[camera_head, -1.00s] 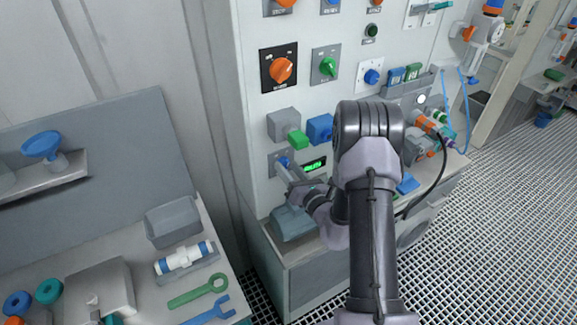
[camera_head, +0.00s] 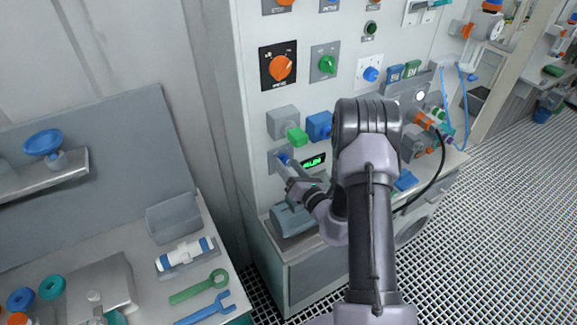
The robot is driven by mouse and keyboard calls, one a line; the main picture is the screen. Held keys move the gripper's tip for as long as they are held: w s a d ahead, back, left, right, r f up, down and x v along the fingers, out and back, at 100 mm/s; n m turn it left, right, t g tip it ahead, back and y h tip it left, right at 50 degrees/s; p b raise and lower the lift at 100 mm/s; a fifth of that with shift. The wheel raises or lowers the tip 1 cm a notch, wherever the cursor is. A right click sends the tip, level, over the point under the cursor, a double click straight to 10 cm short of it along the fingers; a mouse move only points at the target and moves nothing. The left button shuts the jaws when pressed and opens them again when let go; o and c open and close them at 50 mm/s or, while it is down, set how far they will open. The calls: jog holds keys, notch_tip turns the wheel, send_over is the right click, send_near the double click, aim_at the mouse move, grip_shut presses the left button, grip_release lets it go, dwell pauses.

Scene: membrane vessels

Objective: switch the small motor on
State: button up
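A small blue knob (camera_head: 283,158) sits on a grey plate on the front of the pale cabinet, left of a lit green display (camera_head: 314,161). My gripper (camera_head: 289,170) reaches up and left to this knob, its fingertips at or just below it. I cannot tell whether the fingers are around the knob or only beside it, or how far apart they are. A grey-blue rounded housing (camera_head: 290,219), possibly the small motor, stands on the ledge below my gripper. My arm hides part of the panel to the right.
Above are a grey box with a green block (camera_head: 297,138), a blue block (camera_head: 319,126), an orange rotary switch (camera_head: 281,68) and a green one (camera_head: 327,64). A workbench with a grey bin (camera_head: 174,218) and wrenches (camera_head: 199,287) stands at left. Grated floor (camera_head: 500,230) is clear at right.

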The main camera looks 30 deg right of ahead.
jog(key=shift+s, duration=0.1)
jog(key=s+b, duration=0.1)
jog(key=s, duration=1.6)
jog(key=shift+s+d, duration=0.15)
jog(key=shift+d, duration=0.1)
